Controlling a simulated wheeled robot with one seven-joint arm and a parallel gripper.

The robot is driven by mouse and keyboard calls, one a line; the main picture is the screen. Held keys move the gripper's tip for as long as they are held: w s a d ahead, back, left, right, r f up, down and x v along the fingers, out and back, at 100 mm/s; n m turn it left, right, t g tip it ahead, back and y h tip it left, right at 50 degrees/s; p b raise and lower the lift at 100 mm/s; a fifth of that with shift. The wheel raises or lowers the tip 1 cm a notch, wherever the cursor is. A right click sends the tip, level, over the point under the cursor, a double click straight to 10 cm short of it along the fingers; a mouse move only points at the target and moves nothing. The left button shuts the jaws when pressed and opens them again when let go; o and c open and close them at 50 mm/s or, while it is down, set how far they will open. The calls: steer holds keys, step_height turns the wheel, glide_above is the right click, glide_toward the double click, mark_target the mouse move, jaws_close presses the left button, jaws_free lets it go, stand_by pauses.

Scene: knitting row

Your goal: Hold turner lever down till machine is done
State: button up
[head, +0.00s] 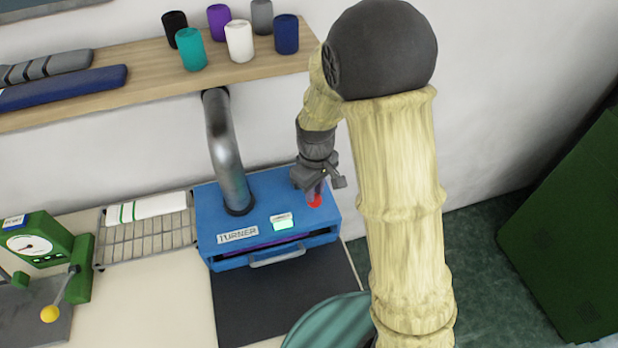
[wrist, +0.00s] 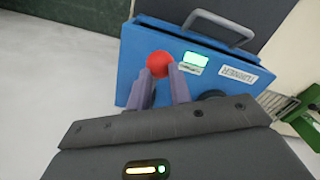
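The blue turner machine (head: 222,222) sits on the bench, with a label reading TURNER and a lit green display (head: 283,224). Its lever has a red knob (head: 315,200) at the machine's right side; the lever's stem is hidden. My gripper (head: 318,190) is right at the knob from above. In the wrist view the red knob (wrist: 159,64) shows at the tips of my gripper's two fingers (wrist: 161,76), which stand apart. Whether they clasp the knob or only touch it cannot be told. The green display (wrist: 195,59) is also lit there.
A metal pipe (head: 224,150) rises from the machine towards the shelf (head: 150,75), which holds several yarn cones. A wire rack (head: 150,238) and a green gauge device (head: 35,240) stand at the left. A dark mat (head: 255,300) lies in front. A green box (head: 570,230) is far right.

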step_height(320, 180, up, 9)
steer(key=p, duration=0.6)
steer(key=shift+p, duration=0.4)
steer(key=shift+f, duration=0.1)
stand_by(0.4)
steer(key=s+d+f+m+t+b, duration=0.1)
steer(key=s+d+m+t+b, duration=0.1)
steer(key=s+d+m+b, duration=0.4)
steer(key=s+d+m, duration=0.2)
steer(key=s+d, duration=0.1)
steer(key=s, duration=0.1)
steer(key=shift+s+d+t, duration=0.15)
steer(key=shift+s+t, duration=0.15)
steer(key=shift+s, duration=0.1)
